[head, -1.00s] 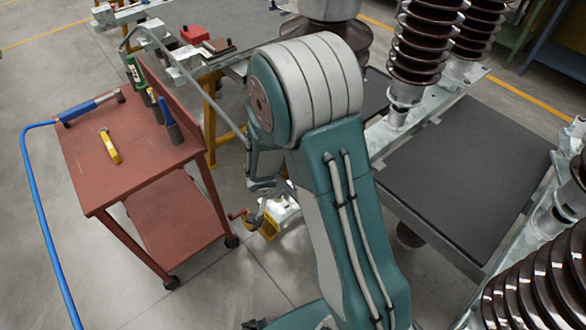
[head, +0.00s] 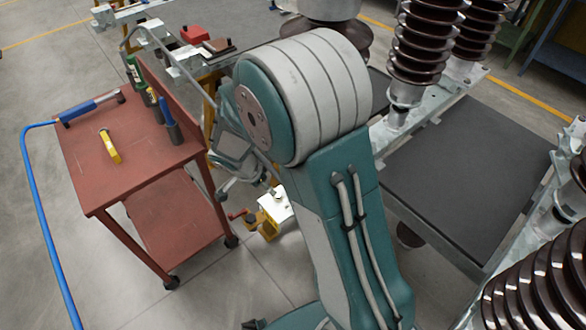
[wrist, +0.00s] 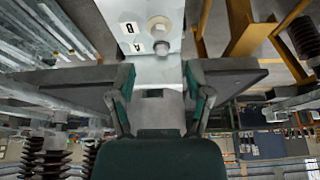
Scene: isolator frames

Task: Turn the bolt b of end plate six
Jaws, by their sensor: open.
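In the wrist view, a pale grey plate (wrist: 145,12) hangs at the top centre. It bears a cream round piece (wrist: 158,27) and a smaller grey bolt head (wrist: 161,48). I cannot tell how far the bolt is from the fingertips. In the head view, my gripper (head: 228,180) is partly hidden behind my arm, beside the red cart.
A yellow and white part (head: 268,220) is near the cart's wheel. Brown insulators (head: 425,45) and a dark platform (head: 465,170) are at right.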

